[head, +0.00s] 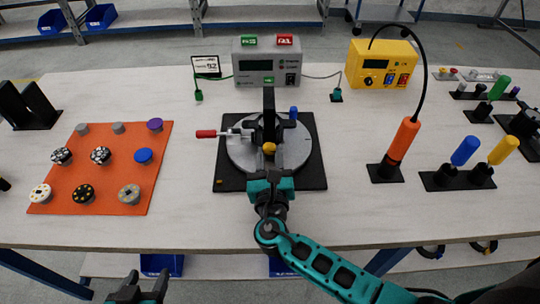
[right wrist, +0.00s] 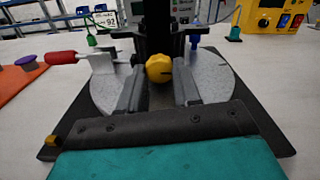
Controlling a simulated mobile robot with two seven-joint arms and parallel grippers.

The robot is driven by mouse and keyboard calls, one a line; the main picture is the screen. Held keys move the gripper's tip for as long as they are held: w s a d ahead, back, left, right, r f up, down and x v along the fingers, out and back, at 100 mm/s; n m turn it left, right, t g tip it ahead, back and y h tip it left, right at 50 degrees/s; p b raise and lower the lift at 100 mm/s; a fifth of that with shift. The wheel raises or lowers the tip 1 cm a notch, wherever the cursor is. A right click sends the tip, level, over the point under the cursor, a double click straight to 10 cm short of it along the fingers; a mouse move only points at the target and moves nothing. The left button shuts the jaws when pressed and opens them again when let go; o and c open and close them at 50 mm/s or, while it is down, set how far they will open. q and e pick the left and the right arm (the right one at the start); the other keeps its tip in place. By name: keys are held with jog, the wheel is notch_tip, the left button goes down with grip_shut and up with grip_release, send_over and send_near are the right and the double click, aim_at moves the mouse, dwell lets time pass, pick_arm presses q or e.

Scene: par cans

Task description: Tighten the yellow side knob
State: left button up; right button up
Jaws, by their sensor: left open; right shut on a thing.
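The yellow side knob (head: 269,148) is on the near side of a black upright on a round grey plate (head: 300,150). It also shows in the right wrist view (right wrist: 158,68), facing the camera. My right gripper (head: 269,157) reaches in from the front and is shut on the yellow knob; its fingers (right wrist: 158,84) lie to either side of it in the right wrist view. The knob's threaded part is hidden. My left gripper (head: 138,288) is open and empty at the bottom left, in front of the table edge.
A red-handled clamp (head: 206,134) is left of the upright, a blue knob (head: 293,112) right. Behind stand a grey meter (head: 266,52) and yellow station (head: 382,66). An orange mat (head: 60,198) with several knobs lies left; an orange-handled tool (head: 403,138) stands right.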

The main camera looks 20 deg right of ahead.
jog(key=shift+f+m+b, duration=0.2)
jog(key=shift+m+b, duration=0.7)
jog(key=shift+m, duration=0.3)
jog(key=shift+c, duration=0.3)
jog(key=shift+r+m+b, duration=0.2)
jog(key=shift+m+b, duration=0.15)
jog(key=shift+m, duration=0.65)
jog(key=o, duration=1.1)
jog(key=shift+c, duration=0.2)
